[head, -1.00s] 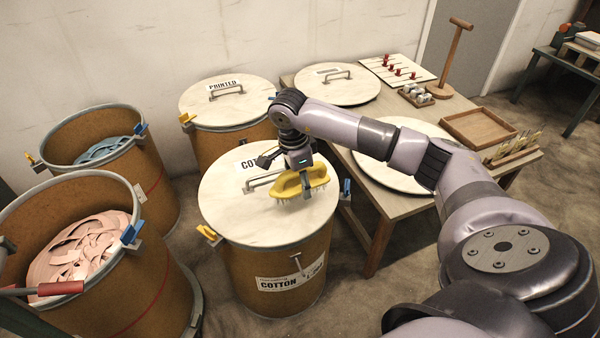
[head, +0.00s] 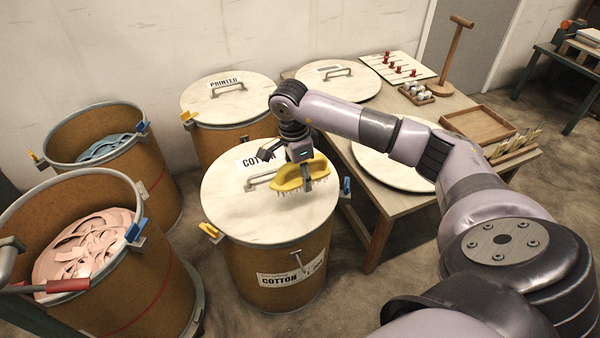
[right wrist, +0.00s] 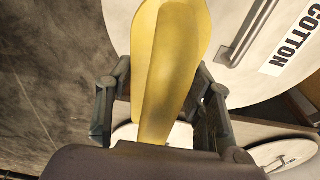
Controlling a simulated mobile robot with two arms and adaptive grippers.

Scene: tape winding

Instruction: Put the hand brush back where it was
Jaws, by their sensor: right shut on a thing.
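The yellow hand brush (head: 296,177) hangs in my right gripper (head: 303,168), bristles down, over the right part of the white lid (head: 240,205) of the COTTON drum. I cannot tell whether the bristles touch the lid. In the right wrist view the brush's yellow body (right wrist: 168,75) lies between the two dark fingers of the gripper (right wrist: 160,105), with the lid and its COTTON label behind it. My left gripper is not in view.
The lid's handle (head: 262,180) stands just left of the brush. A PRINTED drum (head: 228,103) is behind, and open drums with pink strips (head: 90,245) and blue strips (head: 102,148) are at left. The wooden table (head: 375,215) at right holds lids, an empty tray (head: 478,125) and tools.

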